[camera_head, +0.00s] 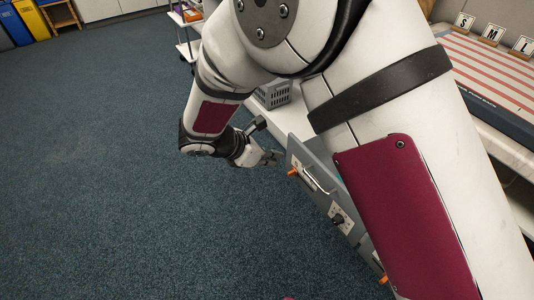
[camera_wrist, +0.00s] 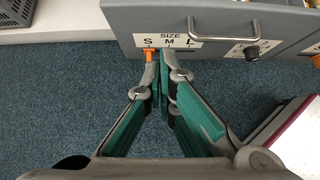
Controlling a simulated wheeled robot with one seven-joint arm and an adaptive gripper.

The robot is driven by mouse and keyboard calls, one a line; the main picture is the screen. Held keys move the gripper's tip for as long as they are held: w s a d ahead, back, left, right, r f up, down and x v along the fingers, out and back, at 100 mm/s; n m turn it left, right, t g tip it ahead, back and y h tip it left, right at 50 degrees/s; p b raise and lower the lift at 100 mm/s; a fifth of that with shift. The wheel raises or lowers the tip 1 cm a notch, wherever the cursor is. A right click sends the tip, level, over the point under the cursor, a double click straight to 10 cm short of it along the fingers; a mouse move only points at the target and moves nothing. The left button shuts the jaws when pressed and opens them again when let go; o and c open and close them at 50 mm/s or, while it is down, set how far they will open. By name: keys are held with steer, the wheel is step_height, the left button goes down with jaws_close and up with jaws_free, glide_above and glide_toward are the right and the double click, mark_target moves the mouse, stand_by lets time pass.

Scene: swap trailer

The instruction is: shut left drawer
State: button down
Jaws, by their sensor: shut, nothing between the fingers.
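The left drawer (camera_head: 302,158) has a grey front with a metal bar handle and an orange tab, and it stands out from the white counter in the head view. In the wrist view its front (camera_wrist: 120,22) fills the top, with a SIZE S M L label, the bar handle (camera_wrist: 240,36) and a dark knob (camera_wrist: 252,52). My gripper (camera_wrist: 160,60) is shut and empty, its fingertips at the label beside the orange tab (camera_wrist: 150,53). I cannot tell whether they touch the front. In the head view my gripper (camera_head: 272,158) is just left of the drawer. My arm hides part of the drawer.
Another grey front (camera_wrist: 307,45) adjoins at the right. A grey basket (camera_head: 273,94) sits on the white counter (camera_head: 290,117). A striped board (camera_head: 500,70) with S, M, L cards is at the right. Blue carpet (camera_head: 90,170) at the left is clear.

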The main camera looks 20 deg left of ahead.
mark_target(303, 156)
steer(key=shift+w+d+f+b, duration=0.3)
steer(key=shift+w+d+f, duration=0.25)
steer(key=shift+w+d, duration=0.35)
steer(key=shift+w+d+f+b, duration=0.35)
steer(key=shift+w+d+f, duration=0.3)
steer(key=shift+w, duration=0.4)
steer(key=shift+w+d+f+b, duration=0.3)
steer(key=shift+w+d+f, duration=0.2)
steer(key=shift+w+d, duration=0.4)
steer(key=shift+w, duration=0.2)
steer(key=w+d, duration=1.6)
steer(key=w, duration=0.5)
steer(key=shift+w+d+p, duration=0.25)
steer(key=shift+d+p, duration=0.1)
steer(key=shift+d, duration=0.05)
